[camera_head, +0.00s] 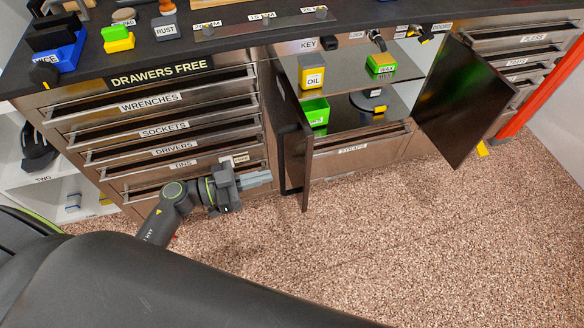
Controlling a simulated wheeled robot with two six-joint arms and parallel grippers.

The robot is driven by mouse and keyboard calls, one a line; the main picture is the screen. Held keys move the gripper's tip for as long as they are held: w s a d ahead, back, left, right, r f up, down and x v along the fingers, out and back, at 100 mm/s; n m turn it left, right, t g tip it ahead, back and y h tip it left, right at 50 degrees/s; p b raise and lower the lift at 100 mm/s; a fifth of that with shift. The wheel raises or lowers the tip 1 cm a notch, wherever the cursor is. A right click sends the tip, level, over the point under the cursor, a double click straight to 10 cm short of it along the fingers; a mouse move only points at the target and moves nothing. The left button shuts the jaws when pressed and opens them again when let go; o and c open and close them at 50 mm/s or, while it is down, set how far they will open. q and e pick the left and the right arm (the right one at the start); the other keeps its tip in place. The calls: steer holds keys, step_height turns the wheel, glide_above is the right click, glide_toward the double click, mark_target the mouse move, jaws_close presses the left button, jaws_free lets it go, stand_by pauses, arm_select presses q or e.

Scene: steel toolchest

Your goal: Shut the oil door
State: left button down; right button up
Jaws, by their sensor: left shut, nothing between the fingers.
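The oil door (306,160) is the dark left-hand door of the open cabinet. It stands swung outward, seen nearly edge-on, with its long handle (283,160) on its left face. Behind it, a yellow and white oil can (312,72) labelled OIL stands on the upper shelf. My left gripper (270,178) is shut and empty, in front of the lower drawers. Its fingertips point right toward the handle, just left of it; I cannot tell whether they touch. My right gripper is not in view.
The other cabinet door (463,102) also stands wide open, at right. A green bin (316,112) and a yellow-green wax block (381,65) are inside. Several drawers (160,130) lie left of the cabinet. The speckled floor (400,240) in front is clear.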

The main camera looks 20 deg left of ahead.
mark_target(304, 167)
arm_select(q)
steer(key=x, duration=0.7)
steer(key=shift+w+d+f, duration=0.1)
steer(key=shift+w+d, duration=0.15)
steer(key=shift+d, duration=0.1)
